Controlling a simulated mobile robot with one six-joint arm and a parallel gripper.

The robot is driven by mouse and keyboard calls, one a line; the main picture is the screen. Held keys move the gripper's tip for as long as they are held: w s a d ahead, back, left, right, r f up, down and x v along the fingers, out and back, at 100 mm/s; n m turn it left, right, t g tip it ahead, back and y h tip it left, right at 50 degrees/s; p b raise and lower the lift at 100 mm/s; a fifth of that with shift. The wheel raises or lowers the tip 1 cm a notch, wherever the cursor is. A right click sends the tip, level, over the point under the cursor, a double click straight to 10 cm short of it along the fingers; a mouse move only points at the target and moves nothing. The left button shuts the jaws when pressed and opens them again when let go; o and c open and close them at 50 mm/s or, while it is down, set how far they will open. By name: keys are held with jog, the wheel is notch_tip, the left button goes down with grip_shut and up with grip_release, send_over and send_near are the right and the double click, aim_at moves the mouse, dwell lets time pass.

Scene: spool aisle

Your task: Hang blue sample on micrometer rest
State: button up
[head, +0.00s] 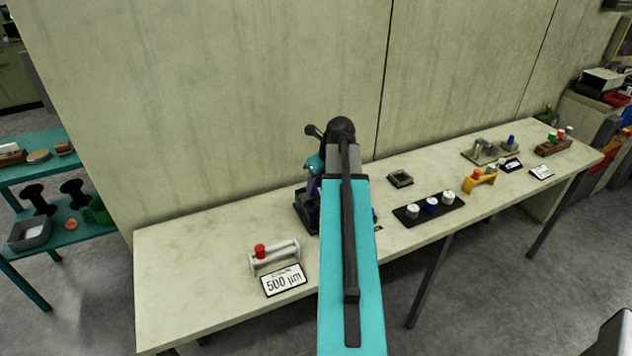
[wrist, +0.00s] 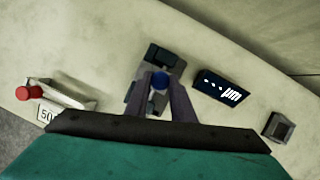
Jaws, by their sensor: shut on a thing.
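My gripper (wrist: 161,84) points down in the wrist view, its two grey fingers shut on the blue sample (wrist: 160,80). Only the sample's round blue top shows between the fingertips. Directly below it in that view is the grey micrometer rest (wrist: 161,55), partly covered by fingers and sample. I cannot tell whether the sample touches the rest or is above it. The dark edge of the micrometer stand (head: 304,213) shows left of my arm.
A lit µm display (wrist: 222,90) stands right of the rest. A white rack (head: 286,254) with a red sample and a 500 µm card (head: 284,281) is at left. To the right are a small square tray (head: 400,179), a black tray (head: 448,212) with samples and a yellow rack (head: 487,180).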

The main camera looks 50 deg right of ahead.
jog(key=shift+f, duration=0.15)
jog(key=o, duration=1.1)
jog(key=b+v, duration=0.2)
jog(key=v, duration=1.2)
jog(key=shift+b, duration=0.3)
jog(key=shift+d+f, duration=0.1)
